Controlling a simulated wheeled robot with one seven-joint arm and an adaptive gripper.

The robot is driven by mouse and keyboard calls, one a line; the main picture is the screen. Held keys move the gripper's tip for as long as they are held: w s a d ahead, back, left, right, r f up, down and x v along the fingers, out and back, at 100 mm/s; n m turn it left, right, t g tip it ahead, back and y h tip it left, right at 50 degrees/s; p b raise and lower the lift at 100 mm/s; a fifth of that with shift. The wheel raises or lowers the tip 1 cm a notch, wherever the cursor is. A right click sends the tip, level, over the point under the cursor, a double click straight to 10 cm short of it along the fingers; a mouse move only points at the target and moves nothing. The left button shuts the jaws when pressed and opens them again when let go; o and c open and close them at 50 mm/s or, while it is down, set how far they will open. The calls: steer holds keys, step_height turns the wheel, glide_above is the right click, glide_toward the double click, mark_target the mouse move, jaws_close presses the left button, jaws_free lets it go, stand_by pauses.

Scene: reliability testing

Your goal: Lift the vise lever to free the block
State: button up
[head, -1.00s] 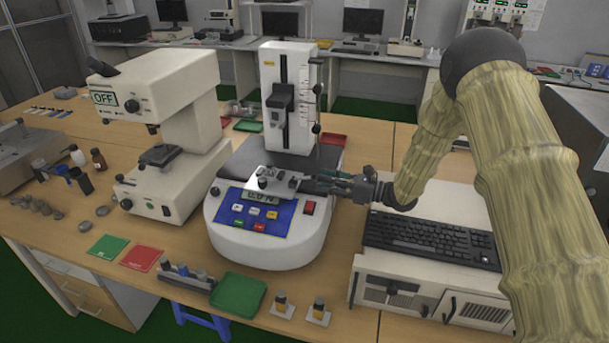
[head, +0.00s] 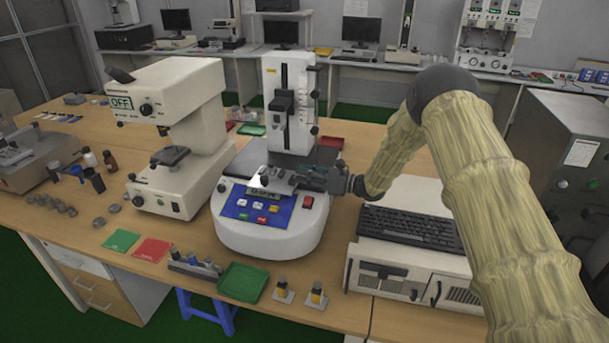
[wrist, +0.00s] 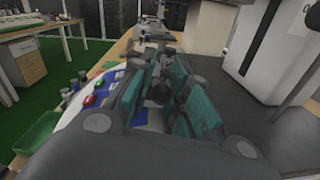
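The small grey vise (head: 272,180) sits on the platform of the white test stand (head: 268,232), above its blue button panel. In the head view my gripper (head: 308,180) reaches in from the right, level with the vise and close against its right side. In the wrist view my gripper (wrist: 165,92) has its two teal-padded fingers apart, with a dark round knob, seemingly the vise lever's end (wrist: 160,91), between them. I cannot tell whether the pads touch it. The block is too small or hidden to make out.
A white microscope-like instrument (head: 180,135) stands left of the test stand. A white case with a black keyboard (head: 408,226) is to the right, under my arm. A green tray (head: 243,282) and small sample pieces lie in front. The stand's column (head: 290,95) rises behind the vise.

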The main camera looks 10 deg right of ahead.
steer(key=shift+w+d+f, duration=0.1)
steer(key=shift+w+f, duration=0.2)
steer(key=shift+f, duration=0.15)
jaws_close()
steer(key=shift+s, duration=0.15)
